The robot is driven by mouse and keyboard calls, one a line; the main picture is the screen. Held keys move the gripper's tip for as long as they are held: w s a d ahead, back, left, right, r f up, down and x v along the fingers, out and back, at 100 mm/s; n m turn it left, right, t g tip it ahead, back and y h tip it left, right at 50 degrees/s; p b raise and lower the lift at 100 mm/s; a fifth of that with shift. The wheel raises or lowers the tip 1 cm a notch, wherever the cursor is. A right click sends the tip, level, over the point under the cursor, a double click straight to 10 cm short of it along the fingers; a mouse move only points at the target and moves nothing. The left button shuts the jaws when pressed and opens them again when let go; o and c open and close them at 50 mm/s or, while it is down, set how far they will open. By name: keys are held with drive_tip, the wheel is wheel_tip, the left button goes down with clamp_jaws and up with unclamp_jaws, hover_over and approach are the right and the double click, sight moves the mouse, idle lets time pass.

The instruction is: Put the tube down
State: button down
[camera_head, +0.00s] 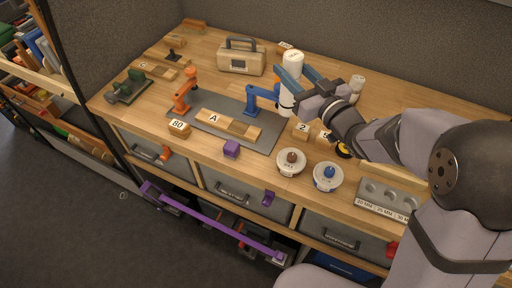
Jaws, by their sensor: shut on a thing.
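A white tube (287,101) stands roughly upright in my gripper (291,78). The gripper has blue fingers and is shut around the tube's upper part; its pale top shows above them. The tube's lower end appears near the right edge of the grey mat (232,104), just right of the blue clamp (256,98). I cannot tell whether its bottom touches the surface.
An orange clamp (185,92) and wooden block A (228,124) are on the mat. A purple block (231,149), two white spools (291,162) (328,177) and a holed grey rack (388,197) line the front. A beige case (241,58) stands behind.

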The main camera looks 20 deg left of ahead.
drive_tip(key=s+a+n+g+y, duration=0.2)
drive_tip(key=s+n+g, duration=0.15)
drive_tip(key=s, duration=0.35)
drive_tip(key=s+a+n+g+y, duration=0.1)
drive_tip(key=s+a+n+g, duration=0.1)
drive_tip(key=s+g, duration=0.3)
wheel_tip(320, 180, down, 7)
drive_tip(key=s, duration=0.1)
drive_tip(key=shift+d+r+t+p, duration=0.25)
drive_tip(key=shift+t+p, duration=0.1)
drive_tip(key=shift+t, duration=0.1)
drive_tip(key=shift+s+f, duration=0.1)
drive_tip(key=shift+f, duration=0.05)
drive_tip(key=shift+f+p, duration=0.3)
drive_tip(key=shift+f, duration=1.7)
drive_tip(key=shift+f, duration=0.2)
drive_tip(key=c, duration=1.2)
unclamp_jaws()
drive_tip(key=shift+o, duration=0.2)
